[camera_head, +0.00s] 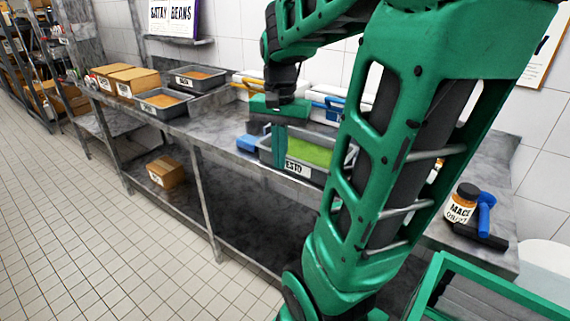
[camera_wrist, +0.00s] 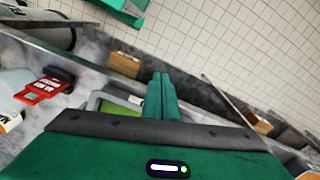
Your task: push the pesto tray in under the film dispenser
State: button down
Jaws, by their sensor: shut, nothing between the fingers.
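The pesto tray (camera_head: 300,169) is a grey tray with green contents and a white label reading "ESTO" in the visible part. It sits on the grey counter near its front edge, its right end hidden behind my arm. My gripper (camera_head: 279,148) is shut and empty, fingers pointing down, at the left part of the tray; I cannot tell if they touch it. I cannot make out the film dispenser for certain; white units with a blue handle (camera_head: 331,104) stand behind the tray.
A blue object (camera_head: 247,143) lies left of the tray. Further left are two trays with orange-brown contents (camera_head: 165,102) and cardboard boxes (camera_head: 133,80). A labelled jar (camera_head: 461,204) and a blue-handled tool (camera_head: 485,215) are at right. The counter between is clear.

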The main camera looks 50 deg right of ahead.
jog(key=w+d+r+m, duration=0.1)
jog(key=w+d+m, duration=0.2)
jog(key=w+d, duration=0.1)
jog(key=shift+w+d+f, duration=0.1)
jog(key=shift+d+f, duration=0.65)
jog(key=shift+f, duration=0.85)
jog(key=shift+w+d+f, duration=0.1)
jog(key=shift+d+f, duration=0.65)
jog(key=shift+f, duration=0.8)
jog(key=shift+w+d+f, duration=0.1)
jog(key=shift+d+f, duration=0.65)
jog(key=shift+f, duration=0.85)
